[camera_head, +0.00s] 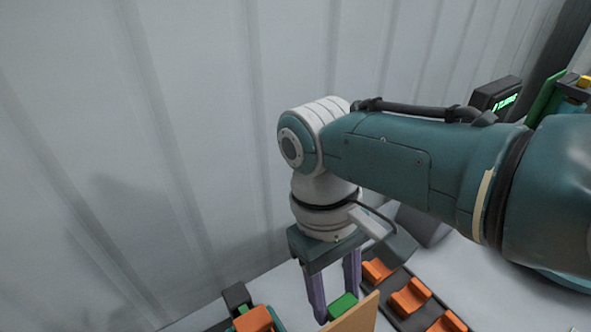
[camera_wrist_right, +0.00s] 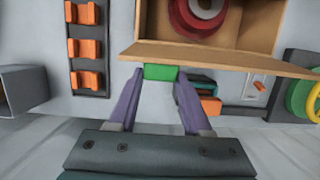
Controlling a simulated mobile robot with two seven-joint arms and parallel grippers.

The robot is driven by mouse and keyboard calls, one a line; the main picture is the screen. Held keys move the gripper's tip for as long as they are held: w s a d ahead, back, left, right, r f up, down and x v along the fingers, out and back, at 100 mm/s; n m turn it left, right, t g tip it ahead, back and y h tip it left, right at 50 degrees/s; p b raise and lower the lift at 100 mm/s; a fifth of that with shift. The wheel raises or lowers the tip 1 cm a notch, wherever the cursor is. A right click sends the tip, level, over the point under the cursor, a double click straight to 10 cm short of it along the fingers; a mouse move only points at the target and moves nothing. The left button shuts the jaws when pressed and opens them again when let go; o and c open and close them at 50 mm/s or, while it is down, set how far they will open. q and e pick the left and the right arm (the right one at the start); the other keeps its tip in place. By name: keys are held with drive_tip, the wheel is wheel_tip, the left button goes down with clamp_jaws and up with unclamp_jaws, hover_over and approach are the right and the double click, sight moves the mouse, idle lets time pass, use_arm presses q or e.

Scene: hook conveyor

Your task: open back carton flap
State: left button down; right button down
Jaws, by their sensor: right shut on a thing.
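The open tan carton (camera_wrist_right: 240,22) fills the top of the right wrist view, with a red and white round thing (camera_wrist_right: 200,12) inside. Its tan flap (camera_wrist_right: 225,60) runs along the near edge and has a green tab (camera_wrist_right: 160,72) on it. My right gripper (camera_wrist_right: 157,80) is shut on the green tab, with a purple finger on each side. In the head view my right gripper (camera_head: 337,298) points down at the green tab (camera_head: 342,306) beside the tan flap (camera_head: 360,316); most of the carton is cut off. My left gripper is not in view.
A dark rack (camera_head: 412,297) with orange holders lies right of the gripper in the head view. A small orange block (camera_head: 253,319) is at lower left. A grey corrugated wall (camera_head: 130,150) stands close behind the arm. A green and yellow wheel (camera_wrist_right: 306,98) is at the wrist view's right.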

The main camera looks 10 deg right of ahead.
drive_tip(key=shift+w+a+f, duration=0.15)
drive_tip(key=shift+w+f, duration=0.15)
drive_tip(key=shift+w, duration=0.2)
drive_tip(key=shift+c, duration=1.6)
unclamp_jaws()
drive_tip(key=p+v, duration=0.1)
drive_tip(key=v, duration=0.9)
drive_tip(key=shift+p, duration=0.3)
